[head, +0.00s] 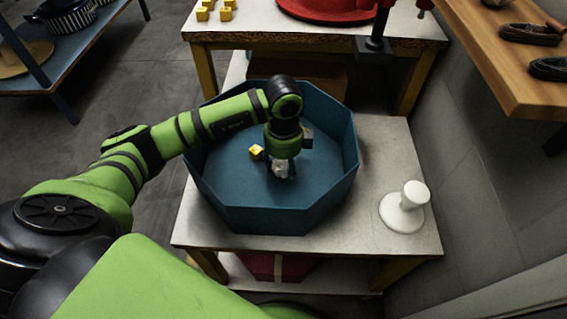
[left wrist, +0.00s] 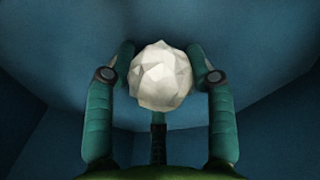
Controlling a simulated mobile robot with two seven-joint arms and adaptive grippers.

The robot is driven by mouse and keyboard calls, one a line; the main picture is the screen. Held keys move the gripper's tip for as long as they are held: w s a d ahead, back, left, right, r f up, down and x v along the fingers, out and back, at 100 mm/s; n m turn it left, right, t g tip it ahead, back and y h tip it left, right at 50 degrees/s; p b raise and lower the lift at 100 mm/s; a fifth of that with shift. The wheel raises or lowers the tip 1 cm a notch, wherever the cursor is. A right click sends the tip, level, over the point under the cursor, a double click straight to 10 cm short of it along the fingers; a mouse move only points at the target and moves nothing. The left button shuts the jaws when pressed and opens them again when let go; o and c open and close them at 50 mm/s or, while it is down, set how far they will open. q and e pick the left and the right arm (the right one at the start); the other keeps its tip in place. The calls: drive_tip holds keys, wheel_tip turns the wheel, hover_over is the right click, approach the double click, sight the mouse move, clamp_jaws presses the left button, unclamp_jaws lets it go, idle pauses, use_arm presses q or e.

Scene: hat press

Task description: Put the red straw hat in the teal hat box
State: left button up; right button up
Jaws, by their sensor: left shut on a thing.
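The teal hat box (head: 325,205) is an open octagonal tray on the near table. My left gripper (head: 280,167) reaches down inside it, shut on a white crumpled paper ball. The paper ball (left wrist: 161,77) sits between both fingers in the left wrist view, with the blue box interior around it. A small yellow block (head: 257,152) lies on the box floor to the left of the gripper. The red straw hat (head: 325,9) appears to be the round red thing on the far table, cut off by the top edge. My right gripper is not in view.
A white hat stand (head: 405,207) stands right of the box. Several yellow blocks (head: 214,11) and a dark clamp (head: 374,42) are on the far table. A wooden shelf (head: 490,50) with dark items is at the right. A red thing (head: 272,266) lies under the near table.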

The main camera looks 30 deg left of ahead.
use_arm(q)
drive_tip(key=o, duration=0.8)
drive_tip(key=shift+o, duration=0.2)
wheel_tip(320, 180, up, 12)
drive_tip(key=shift+r, duration=0.1)
